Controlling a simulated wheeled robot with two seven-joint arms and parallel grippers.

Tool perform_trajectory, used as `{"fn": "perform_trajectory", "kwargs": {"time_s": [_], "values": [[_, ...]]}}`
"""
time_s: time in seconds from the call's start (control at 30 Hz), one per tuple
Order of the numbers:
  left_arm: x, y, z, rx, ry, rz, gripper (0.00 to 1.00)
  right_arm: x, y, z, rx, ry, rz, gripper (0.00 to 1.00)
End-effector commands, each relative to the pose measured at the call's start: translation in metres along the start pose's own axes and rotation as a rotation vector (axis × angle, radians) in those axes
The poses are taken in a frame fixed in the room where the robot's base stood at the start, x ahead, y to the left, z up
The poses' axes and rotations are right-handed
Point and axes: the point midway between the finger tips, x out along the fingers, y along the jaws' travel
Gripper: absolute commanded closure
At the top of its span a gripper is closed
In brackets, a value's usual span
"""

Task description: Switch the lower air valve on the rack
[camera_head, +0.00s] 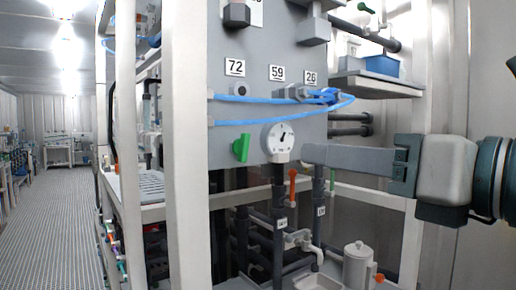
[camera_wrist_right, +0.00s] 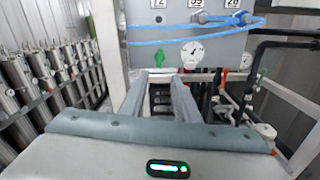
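The rack's grey panel (camera_head: 225,175) carries blue air hoses (camera_head: 240,122) and a small blue-and-grey fitting (camera_head: 300,92) where they join. Below them a green valve handle (camera_head: 241,148) stands upright, left of a round white gauge (camera_head: 281,141). An orange-red handle (camera_head: 292,186) sits on the pipe below the gauge. I cannot tell for sure which is the lower air valve. My right gripper (camera_head: 306,153) reaches in from the right, its fingertips right of the gauge. My left gripper is not in view.
A white upright post (camera_head: 187,150) stands in front of the panel's left side. A shelf (camera_head: 375,84) with a blue box (camera_head: 382,65) sits at upper right. Pipes and a white canister (camera_head: 358,262) fill the space below. An open aisle (camera_head: 60,220) runs along the left.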

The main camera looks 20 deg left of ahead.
Motion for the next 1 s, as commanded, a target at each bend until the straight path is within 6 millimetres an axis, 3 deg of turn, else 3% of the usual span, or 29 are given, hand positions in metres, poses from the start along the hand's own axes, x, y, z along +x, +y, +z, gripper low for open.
{"fn": "perform_trajectory", "kwargs": {"time_s": [0.53, 0.77, 1.0], "values": [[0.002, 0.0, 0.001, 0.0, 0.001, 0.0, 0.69, 0.012, -0.001, 0.001, 0.005, 0.0, 0.0, 0.71], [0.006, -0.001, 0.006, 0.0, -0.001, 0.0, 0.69, 0.041, 0.0, 0.001, 0.007, 0.002, 0.002, 0.71], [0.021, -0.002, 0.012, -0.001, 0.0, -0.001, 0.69, 0.084, 0.0, 0.001, 0.008, 0.002, 0.001, 0.71]]}}
